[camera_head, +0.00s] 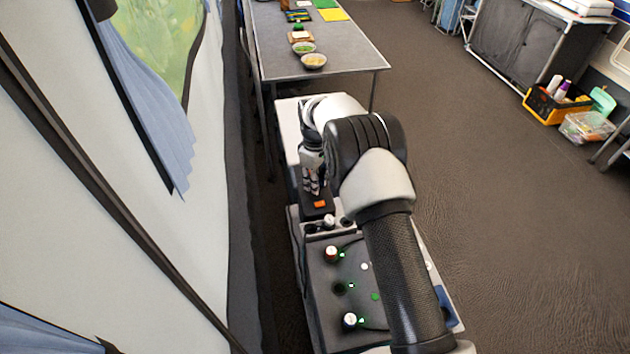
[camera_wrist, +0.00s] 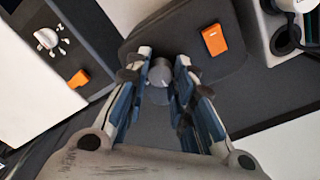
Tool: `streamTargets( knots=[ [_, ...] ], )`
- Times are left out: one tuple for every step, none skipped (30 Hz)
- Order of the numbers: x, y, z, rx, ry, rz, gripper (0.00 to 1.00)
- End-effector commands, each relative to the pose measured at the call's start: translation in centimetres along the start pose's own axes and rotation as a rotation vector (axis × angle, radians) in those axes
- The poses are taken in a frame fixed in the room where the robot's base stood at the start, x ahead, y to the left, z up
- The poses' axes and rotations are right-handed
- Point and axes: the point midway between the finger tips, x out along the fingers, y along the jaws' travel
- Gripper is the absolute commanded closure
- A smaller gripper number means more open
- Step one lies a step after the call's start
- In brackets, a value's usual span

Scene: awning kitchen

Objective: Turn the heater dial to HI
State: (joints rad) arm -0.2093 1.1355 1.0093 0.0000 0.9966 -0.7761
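A small round grey dial (camera_wrist: 160,72) sits on a dark rounded panel (camera_wrist: 150,35), which also carries an orange switch (camera_wrist: 214,39). I take this to be the heater dial; its markings cannot be read. My gripper (camera_wrist: 163,60) has its two fingers on either side of the dial, close to it. Whether the pads press on it I cannot tell. In the head view my gripper (camera_head: 313,188) points down at the dark panel behind its orange switch (camera_head: 320,204); the dial is hidden there.
Another white dial (camera_wrist: 46,38) with marks and an orange switch (camera_wrist: 78,79) are on a neighbouring panel. Several knobs with green lights sit on the near unit (camera_head: 318,300). A grey table (camera_head: 275,65) with bowls stands behind. The tent wall (camera_head: 100,200) is close on the left.

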Motion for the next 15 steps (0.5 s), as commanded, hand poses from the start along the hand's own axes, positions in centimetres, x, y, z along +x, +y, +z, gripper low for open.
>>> streamTargets(
  knots=[
    [-0.01,0.00,0.00,0.000,0.000,0.000,0.84],
    [-0.01,0.00,0.00,0.000,0.000,0.000,0.86],
    [-0.01,0.00,0.00,0.000,0.000,0.000,0.88],
    [-0.01,0.00,0.00,0.000,0.000,0.000,0.90],
    [-0.01,0.00,0.00,0.000,0.000,0.000,0.92],
    [-0.01,0.00,0.00,0.000,0.000,0.000,0.95],
    [-0.01,0.00,0.00,0.000,0.000,0.000,0.97],
    [-0.01,0.00,0.00,0.000,0.000,0.000,0.99],
    [-0.01,0.00,0.00,0.000,0.000,0.000,1.00],
    [-0.02,0.00,0.00,0.000,0.000,0.000,1.00],
    [-0.02,0.00,0.00,0.000,0.000,0.000,1.00],
    [-0.01,0.00,0.00,0.001,0.000,0.000,1.00],
    [-0.02,0.00,0.00,0.003,0.000,0.000,1.00],
    [-0.02,0.00,0.00,0.006,0.000,0.000,1.00],
    [-0.02,0.00,0.00,0.011,0.000,0.000,1.00]
  ],
)
